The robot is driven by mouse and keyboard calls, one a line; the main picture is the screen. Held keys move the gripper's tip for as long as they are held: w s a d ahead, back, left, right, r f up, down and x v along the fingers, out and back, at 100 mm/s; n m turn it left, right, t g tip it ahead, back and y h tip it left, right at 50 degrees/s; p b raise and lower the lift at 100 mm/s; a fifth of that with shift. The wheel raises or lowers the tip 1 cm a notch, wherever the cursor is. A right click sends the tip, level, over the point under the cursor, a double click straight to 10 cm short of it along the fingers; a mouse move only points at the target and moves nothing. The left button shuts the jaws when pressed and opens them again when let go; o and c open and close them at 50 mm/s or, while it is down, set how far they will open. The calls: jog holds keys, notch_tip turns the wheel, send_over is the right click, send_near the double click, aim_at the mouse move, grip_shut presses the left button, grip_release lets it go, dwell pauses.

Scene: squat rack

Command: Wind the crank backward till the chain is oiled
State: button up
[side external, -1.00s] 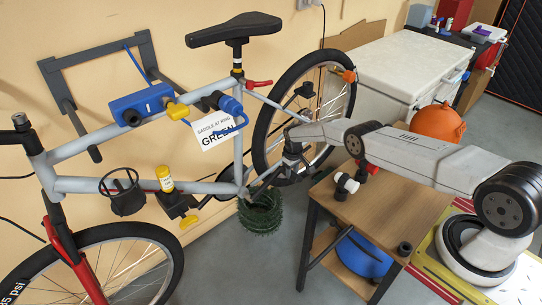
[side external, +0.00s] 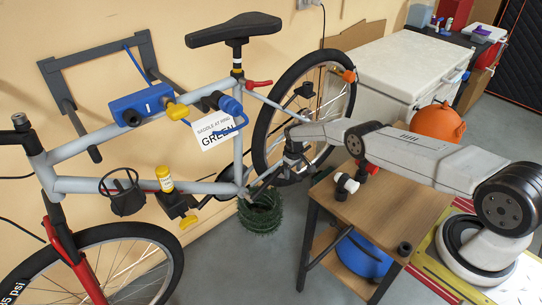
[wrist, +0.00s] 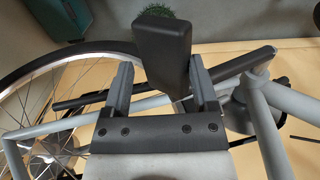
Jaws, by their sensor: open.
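My gripper (side external: 274,170) is at the bike's lower frame beside the rear wheel in the side view, small and partly hidden. In the wrist view my gripper (wrist: 160,82) is open, with its two fingers apart. A black block, which looks like a crank pedal (wrist: 163,48), stands between and beyond the fingertips; contact with either finger cannot be told. The bike (side external: 110,187) hangs on the wall rack. The chain is too small to make out.
The rear wheel (side external: 262,130) is close to my gripper. A wooden table (side external: 385,210) stands to the right with a white and red item (side external: 346,186) on it. A dark green round object (side external: 260,215) sits on the floor below. Frame tubes (wrist: 140,108) cross behind the fingers.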

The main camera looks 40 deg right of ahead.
jog(key=shift+r, duration=0.2)
jog(key=shift+r, duration=3.7)
